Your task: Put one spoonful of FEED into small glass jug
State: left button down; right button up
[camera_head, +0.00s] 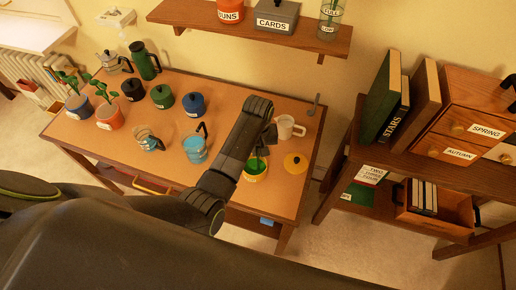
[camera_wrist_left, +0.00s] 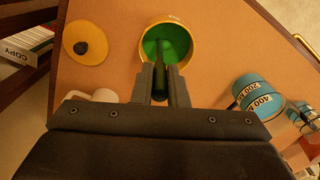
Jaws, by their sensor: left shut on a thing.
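My left gripper (camera_head: 266,138) is over the yellow pot (camera_head: 257,175) at the desk's right end, shut on a thin dark green handle, apparently a spoon (camera_wrist_left: 160,76). Its lower end reaches into the pot (camera_wrist_left: 145,48), which is green inside; the bowl of the spoon is hidden, and I can read no label. The pot's yellow lid (camera_head: 296,163) with a dark knob lies beside it. The small glass jug (camera_head: 148,139) stands left of a larger jug (camera_head: 195,148) with blue bands. My right gripper is not in view.
A white mug (camera_head: 289,128) stands just behind the pot. Black, green and blue lidded pots (camera_head: 163,97) and two potted plants (camera_head: 109,117) line the desk's (camera_head: 110,150) back left. A wall shelf (camera_head: 258,31) hangs above. A bookcase (camera_head: 345,160) stands right.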

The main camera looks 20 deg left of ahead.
pick_arm(q)
jog(key=shift+r, duration=0.1)
notch_tip(320, 180, up, 3)
jog(key=p, duration=0.2)
jog(key=shift+p, duration=0.4)
jog(key=shift+r, duration=2.4)
